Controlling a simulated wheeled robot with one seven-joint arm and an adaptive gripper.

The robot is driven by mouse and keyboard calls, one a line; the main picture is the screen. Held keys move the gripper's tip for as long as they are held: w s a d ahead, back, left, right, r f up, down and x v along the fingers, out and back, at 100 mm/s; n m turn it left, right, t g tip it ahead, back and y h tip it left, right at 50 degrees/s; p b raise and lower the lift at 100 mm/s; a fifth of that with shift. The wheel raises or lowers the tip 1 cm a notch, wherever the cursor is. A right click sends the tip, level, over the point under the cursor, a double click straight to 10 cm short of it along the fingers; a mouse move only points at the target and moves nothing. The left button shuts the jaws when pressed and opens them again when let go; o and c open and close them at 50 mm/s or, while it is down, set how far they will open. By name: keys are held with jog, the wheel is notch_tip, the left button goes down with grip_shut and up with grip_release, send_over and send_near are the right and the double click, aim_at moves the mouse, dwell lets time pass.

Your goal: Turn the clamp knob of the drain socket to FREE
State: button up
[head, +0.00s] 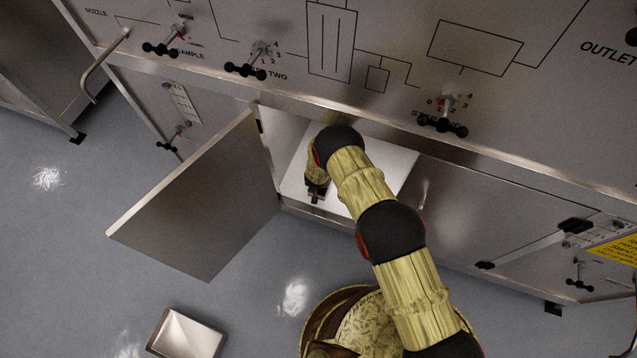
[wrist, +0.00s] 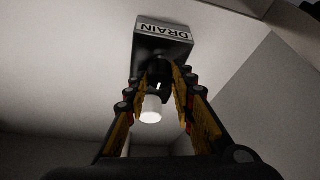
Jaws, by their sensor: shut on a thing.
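The drain socket (wrist: 165,45) is a dark block with a white DRAIN label that reads upside down, near the top middle of the wrist view. My gripper (wrist: 160,76) reaches up to it, with the two fingers closing in at their tips. They are shut on the dark clamp knob (wrist: 160,71) below the label, which the fingertips partly hide. Its FREE marking and pointer cannot be read. A white cylindrical end (wrist: 151,109) shows between the fingers. In the head view my gripper (head: 316,193) is inside the open cabinet, and the socket is hidden.
The cabinet door (head: 200,200) stands open on the left. The cabinet's pale interior (head: 395,165) surrounds my wrist. The panel above has several black-handled valves, such as one at upper middle (head: 246,70). A metal box (head: 186,335) lies on the floor at lower left.

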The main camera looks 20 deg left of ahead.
grip_shut()
jog(key=shift+m, duration=0.4)
jog(key=shift+a+f+m+h+b, duration=0.15)
jog(key=shift+m+h+b, duration=0.45)
jog(key=shift+m+b, duration=0.5)
jog(key=m+h, duration=0.1)
jog(key=m, duration=0.1)
jog(key=m+b, duration=0.1)
jog(key=m, duration=0.2)
jog(key=shift+w+a+g+h+b, duration=0.1)
jog(key=shift+g+h+b, duration=0.2)
jog(key=shift+h, duration=0.1)
jog(key=m, duration=0.3)
jog(key=m+g+h, duration=0.1)
jog(key=m, duration=0.1)
jog(key=shift+w+a+m+g, duration=0.1)
jog(key=shift+w+m+g, duration=0.05)
jog(key=shift+m+g, duration=0.2)
jog(key=shift+m+g+h, duration=0.35)
jog(key=shift+m+g, duration=0.05)
jog(key=shift+m, duration=0.7)
jog(key=shift+m+g+h, duration=0.35)
jog(key=shift+m, duration=0.7)
jog(key=shift+w, duration=0.1)
